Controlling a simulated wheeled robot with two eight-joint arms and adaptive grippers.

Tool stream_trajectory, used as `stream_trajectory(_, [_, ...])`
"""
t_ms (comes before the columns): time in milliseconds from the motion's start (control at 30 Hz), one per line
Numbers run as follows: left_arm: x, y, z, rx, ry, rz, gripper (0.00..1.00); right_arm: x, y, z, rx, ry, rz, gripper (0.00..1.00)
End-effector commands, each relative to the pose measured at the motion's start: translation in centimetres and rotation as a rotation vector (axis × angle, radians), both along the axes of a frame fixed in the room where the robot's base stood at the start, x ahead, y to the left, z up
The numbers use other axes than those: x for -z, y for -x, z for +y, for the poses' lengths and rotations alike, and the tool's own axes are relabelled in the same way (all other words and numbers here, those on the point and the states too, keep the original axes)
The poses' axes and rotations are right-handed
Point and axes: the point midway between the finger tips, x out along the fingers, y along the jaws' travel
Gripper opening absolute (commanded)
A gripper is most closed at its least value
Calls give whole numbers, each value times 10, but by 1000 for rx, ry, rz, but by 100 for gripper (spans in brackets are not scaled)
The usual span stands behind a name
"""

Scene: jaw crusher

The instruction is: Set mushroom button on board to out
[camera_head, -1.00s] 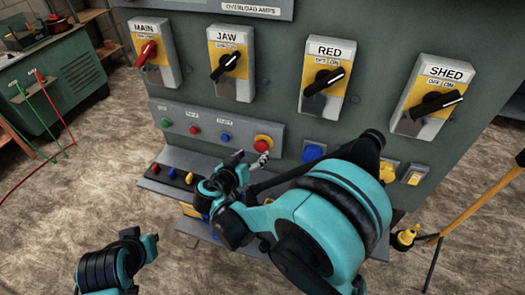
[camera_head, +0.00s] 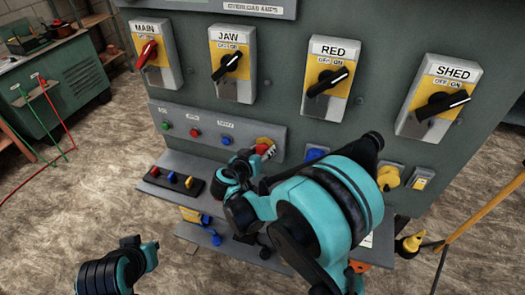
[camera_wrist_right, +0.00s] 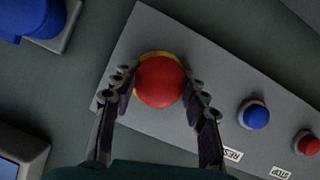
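The red mushroom button (camera_head: 263,149) with its yellow collar is at the right end of the small grey button board (camera_head: 180,116). In the right wrist view the button's round red cap (camera_wrist_right: 160,82) is large and near the middle. My right gripper (camera_head: 258,156) is at the button. In the wrist view its two fingers (camera_wrist_right: 160,80) are apart, one on each side of the cap, close to its edges. I cannot tell whether they touch it. Part of the button is hidden by the gripper in the head view. My left gripper's fingers do not show.
On the same board are green (camera_head: 166,125), red (camera_head: 195,132) and blue (camera_head: 226,140) buttons. Rotary switches line the panel above, including JAW (camera_head: 231,64) and RED (camera_head: 329,80). A ledge with coloured knobs (camera_head: 172,178) juts out below. A blue button (camera_head: 315,154) is to the right.

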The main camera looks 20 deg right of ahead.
Motion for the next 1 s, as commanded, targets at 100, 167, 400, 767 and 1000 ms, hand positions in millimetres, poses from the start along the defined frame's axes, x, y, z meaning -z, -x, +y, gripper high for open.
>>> stream_trajectory(100, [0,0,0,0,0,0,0,0,0,0,0,0,0,2])
stream_trajectory(167, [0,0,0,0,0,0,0,0,0,0,0,0,0,0])
stream_trajectory(400, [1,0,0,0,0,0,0,1,12,8,-1,-1,1,0])
stream_trajectory(767, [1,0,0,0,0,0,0,1,12,8,1,-1,2,66])
stream_trajectory(1000, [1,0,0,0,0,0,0,0,13,9,-1,-1,1,66])
